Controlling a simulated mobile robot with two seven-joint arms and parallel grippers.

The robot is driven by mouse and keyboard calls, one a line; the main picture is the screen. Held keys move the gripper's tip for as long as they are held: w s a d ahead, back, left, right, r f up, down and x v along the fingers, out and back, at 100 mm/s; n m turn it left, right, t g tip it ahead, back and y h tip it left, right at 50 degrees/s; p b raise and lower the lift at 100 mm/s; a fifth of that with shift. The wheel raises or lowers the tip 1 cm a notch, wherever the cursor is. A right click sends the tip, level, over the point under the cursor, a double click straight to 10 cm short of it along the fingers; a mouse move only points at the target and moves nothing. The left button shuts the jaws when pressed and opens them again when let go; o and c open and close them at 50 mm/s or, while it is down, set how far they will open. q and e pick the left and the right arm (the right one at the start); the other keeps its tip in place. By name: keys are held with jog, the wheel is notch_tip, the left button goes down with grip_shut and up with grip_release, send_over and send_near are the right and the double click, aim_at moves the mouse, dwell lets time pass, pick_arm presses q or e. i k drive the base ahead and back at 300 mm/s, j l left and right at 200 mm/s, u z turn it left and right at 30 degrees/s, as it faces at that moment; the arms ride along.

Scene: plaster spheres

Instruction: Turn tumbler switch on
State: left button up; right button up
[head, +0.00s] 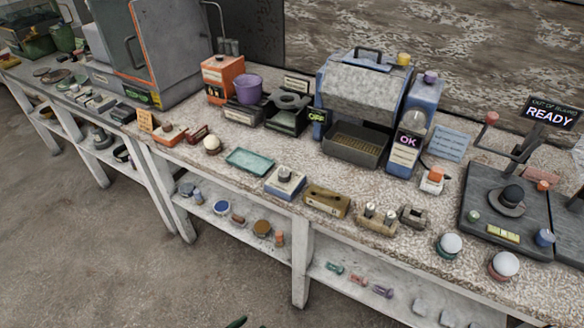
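I cannot tell for certain which item is the tumbler switch. A brass-coloured box (327,201) with a dark mark on its top sits near the front edge of the long bench. To its right is a tan block (377,219) with two pale upright knobs. Next to that is a small grey-brown block (412,217). A pale box with an orange top (432,181) stands farther back. The switch position is too small to read. Neither of my grippers is clearly in view; a small dark sliver shows at the bottom edge.
The speckled bench (217,181) is crowded. A READY sign (549,115) is at right. Two white domes (505,264) line the front edge. The floor in front is clear.

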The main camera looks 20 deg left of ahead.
aim_at(283, 174)
jog(key=i, duration=0.3)
jog(key=i+u, duration=0.15)
jog(key=u, duration=0.75)
jog(key=l, duration=0.1)
